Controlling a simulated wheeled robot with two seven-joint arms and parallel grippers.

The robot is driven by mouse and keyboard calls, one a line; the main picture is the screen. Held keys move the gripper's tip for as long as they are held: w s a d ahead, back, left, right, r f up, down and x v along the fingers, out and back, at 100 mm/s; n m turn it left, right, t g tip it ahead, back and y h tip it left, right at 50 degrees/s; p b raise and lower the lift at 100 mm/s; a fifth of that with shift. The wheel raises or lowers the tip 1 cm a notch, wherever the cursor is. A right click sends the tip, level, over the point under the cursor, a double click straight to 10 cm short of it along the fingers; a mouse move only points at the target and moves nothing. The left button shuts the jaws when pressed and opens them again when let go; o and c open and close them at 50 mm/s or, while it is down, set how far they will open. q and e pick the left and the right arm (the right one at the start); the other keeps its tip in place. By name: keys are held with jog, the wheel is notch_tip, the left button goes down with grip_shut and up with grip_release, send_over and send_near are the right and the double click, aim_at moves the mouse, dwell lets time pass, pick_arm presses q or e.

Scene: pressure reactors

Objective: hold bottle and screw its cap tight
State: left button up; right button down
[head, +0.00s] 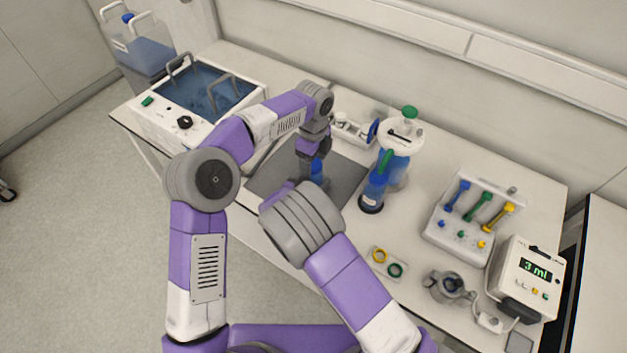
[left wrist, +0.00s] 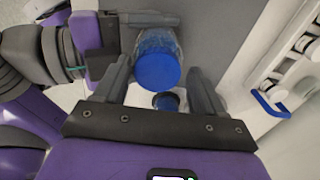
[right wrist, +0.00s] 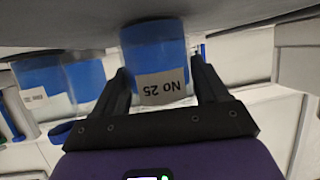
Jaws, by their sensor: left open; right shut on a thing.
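The bottle, with blue liquid and a blue cap (left wrist: 157,70), stands upright on the dark grey mat (head: 264,180). In the head view the bottle (head: 317,170) shows only partly between my two arms. My left gripper (head: 314,156) is above it, pointing down. In the left wrist view its open fingers (left wrist: 160,78) lie either side of the cap, with gaps. In the right wrist view my right gripper (right wrist: 161,78) is shut on the bottle's body, at the label "No 25" (right wrist: 162,86). The cap is hidden there.
A water bath (head: 205,88) stands left on the bench. Right of the mat are blue bottles (head: 374,187), one green-topped, and a white tray (head: 352,130).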

pick_arm(q)
jog(key=shift+s, duration=0.2)
pick_arm(e)
jog(key=shift+w+d, duration=0.15)
jog(key=shift+d, duration=0.05)
jog(key=shift+a, duration=0.1)
pick_arm(q)
notch_tip(320, 180, up, 12)
jog(key=shift+w, duration=0.15)
pick_arm(e)
grip_release()
jog(key=shift+s+a, duration=0.1)
jog(key=shift+s, duration=0.1)
jog(key=p+v, duration=0.1)
jog(key=v, duration=0.6)
jog(key=shift+s+a+p, duration=0.1)
jog(key=shift+s+p, duration=0.05)
jog(key=shift+p, duration=0.2)
pick_arm(q)
jog(key=shift+r, duration=0.85)
